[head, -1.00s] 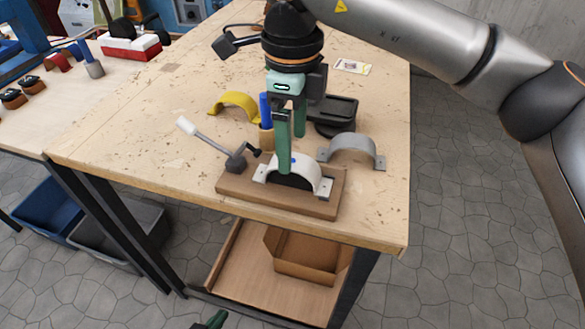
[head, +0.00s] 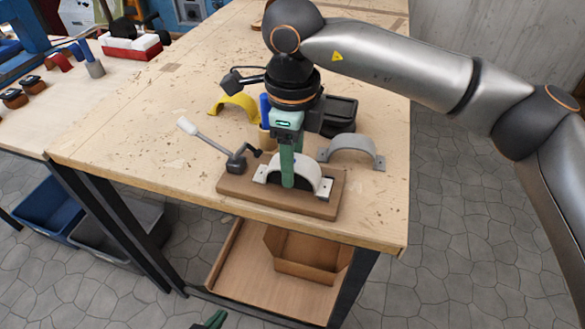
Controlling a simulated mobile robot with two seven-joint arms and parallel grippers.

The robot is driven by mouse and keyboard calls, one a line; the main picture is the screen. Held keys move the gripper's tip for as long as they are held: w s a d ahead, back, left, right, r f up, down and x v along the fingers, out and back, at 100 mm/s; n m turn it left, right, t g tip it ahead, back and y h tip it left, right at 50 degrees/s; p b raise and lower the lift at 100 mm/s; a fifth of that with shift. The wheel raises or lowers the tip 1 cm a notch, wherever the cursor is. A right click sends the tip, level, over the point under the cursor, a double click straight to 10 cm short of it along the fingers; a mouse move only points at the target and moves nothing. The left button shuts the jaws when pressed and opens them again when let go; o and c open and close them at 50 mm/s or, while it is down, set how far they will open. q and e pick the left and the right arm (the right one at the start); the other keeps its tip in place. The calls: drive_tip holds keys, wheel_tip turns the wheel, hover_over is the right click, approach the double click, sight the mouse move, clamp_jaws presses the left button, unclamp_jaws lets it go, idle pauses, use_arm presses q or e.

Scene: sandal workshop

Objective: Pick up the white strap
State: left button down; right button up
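The white strap (head: 308,172) is an arched band on a brown wooden block (head: 237,190) near the table's front edge. Its ends sit on the block at small light tabs. My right gripper (head: 291,166) points down at the top of the arch. One green finger is in front of the strap and the other is behind it, largely hidden. The fingers are closed on the band, and the strap still rests on the block. Of my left gripper, only a dark green tip (head: 211,320) shows at the bottom edge; its opening cannot be seen.
A toggle clamp with a white-tipped lever (head: 208,139) stands at the block's left. A grey strap (head: 352,149) lies to the right and a yellow strap (head: 236,104) behind left. A cup with a blue tool (head: 265,107) stands close behind. The table's left part is clear.

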clamp_jaws()
